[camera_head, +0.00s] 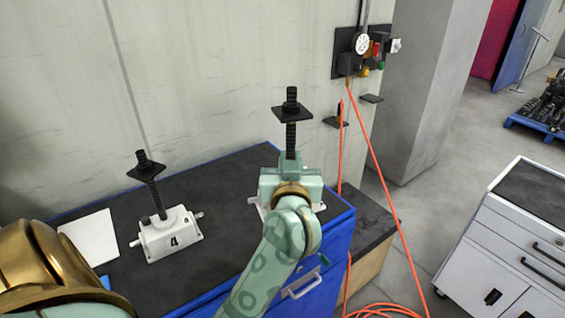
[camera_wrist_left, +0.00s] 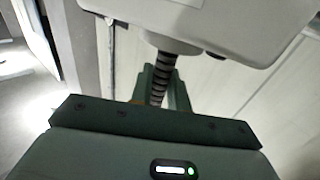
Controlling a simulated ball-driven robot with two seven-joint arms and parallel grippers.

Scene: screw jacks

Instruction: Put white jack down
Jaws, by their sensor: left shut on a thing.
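My left gripper (camera_head: 290,165) is shut on the black threaded screw (camera_head: 291,138) of a white jack (camera_head: 253,202). The jack is upright, with a black square plate (camera_head: 292,112) at its top, and my gripper and wrist hide most of its white body. It is over the right part of the dark cabinet top; I cannot tell if it touches. In the left wrist view, the jack's white body (camera_wrist_left: 225,25) fills the top and its screw (camera_wrist_left: 160,80) runs between the fingers (camera_wrist_left: 163,88). My right gripper is not in view.
A second white jack marked 4 (camera_head: 168,235) stands on the dark top of the blue cabinet (camera_head: 225,205), left of my gripper. A flat white sheet (camera_head: 88,238) lies further left. An orange hose (camera_head: 375,165) hangs on the right. The wall (camera_head: 210,80) is close behind.

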